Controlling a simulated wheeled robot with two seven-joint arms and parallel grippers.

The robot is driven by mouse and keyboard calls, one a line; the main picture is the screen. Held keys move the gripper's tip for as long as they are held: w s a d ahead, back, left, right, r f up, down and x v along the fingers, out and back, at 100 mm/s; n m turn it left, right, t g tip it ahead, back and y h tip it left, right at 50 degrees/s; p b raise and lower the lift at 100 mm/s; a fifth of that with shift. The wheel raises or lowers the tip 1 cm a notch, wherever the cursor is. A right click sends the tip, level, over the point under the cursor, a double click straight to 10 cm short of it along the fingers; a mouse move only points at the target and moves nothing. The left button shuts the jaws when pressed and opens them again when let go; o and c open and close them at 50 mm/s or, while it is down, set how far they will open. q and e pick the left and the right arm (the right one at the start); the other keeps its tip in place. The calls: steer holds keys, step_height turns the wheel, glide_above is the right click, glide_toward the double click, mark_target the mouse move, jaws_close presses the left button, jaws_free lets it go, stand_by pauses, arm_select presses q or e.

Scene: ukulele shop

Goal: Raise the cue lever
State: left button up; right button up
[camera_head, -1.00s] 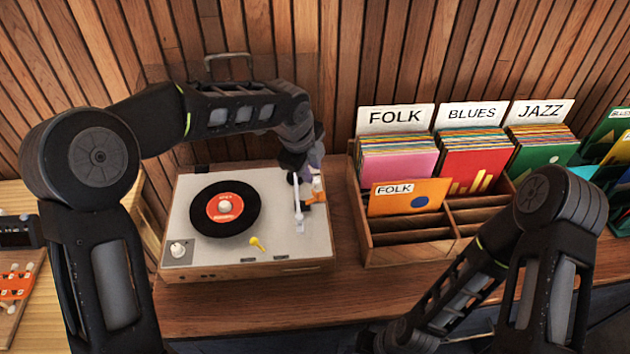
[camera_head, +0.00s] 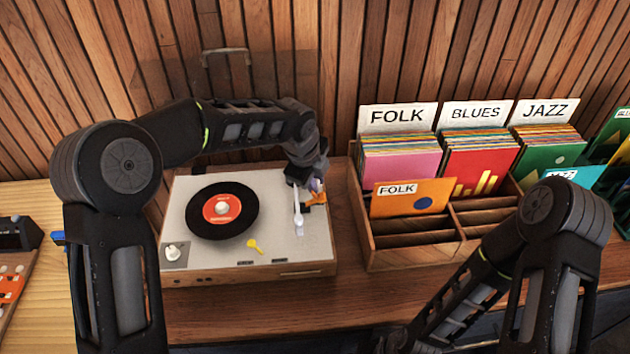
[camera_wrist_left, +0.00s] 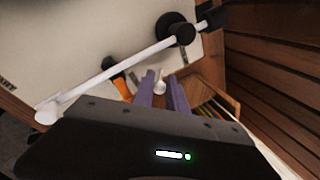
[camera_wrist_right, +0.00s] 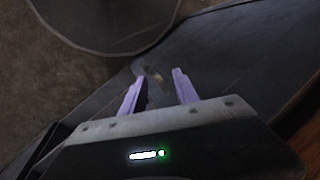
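The record player (camera_head: 300,252) stands on the counter with a black record (camera_head: 186,215) on its platter. Its white tonearm (camera_head: 298,212) lies at the right side, and it crosses the left wrist view (camera_wrist_left: 110,70). A small orange lever (camera_head: 317,198), apparently the cue lever, is beside the tonearm; it shows orange and black in the left wrist view (camera_wrist_left: 121,84). My right gripper (camera_wrist_right: 155,78) is open and empty, low and away from the player.
A wooden record crate (camera_head: 362,215) with folk, blues and jazz sleeves stands close to the player's right. A yellow lever (camera_head: 255,246) and pale dial (camera_head: 173,252) are on the player's front deck. A slatted wall rises behind. The counter front (camera_head: 300,305) is clear.

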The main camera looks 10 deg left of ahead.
arm_select(q)
jaws_close()
steer(key=shift+r+p, duration=0.15)
steer(key=shift+p, duration=0.15)
steer(key=p, duration=0.2)
steer(key=g+p, duration=0.1)
steer(key=p, duration=0.1)
steer(key=shift+w+a+r+g, duration=0.1)
steer(key=shift+w+r+g, duration=0.2)
steer(key=shift+w, duration=0.05)
steer(key=shift+w+f+g+h+p, duration=0.2)
steer(key=shift+f+g+h+p, duration=0.1)
steer(key=shift+g+p, duration=0.35)
steer(key=shift+o, duration=2.2)
jaws_free()
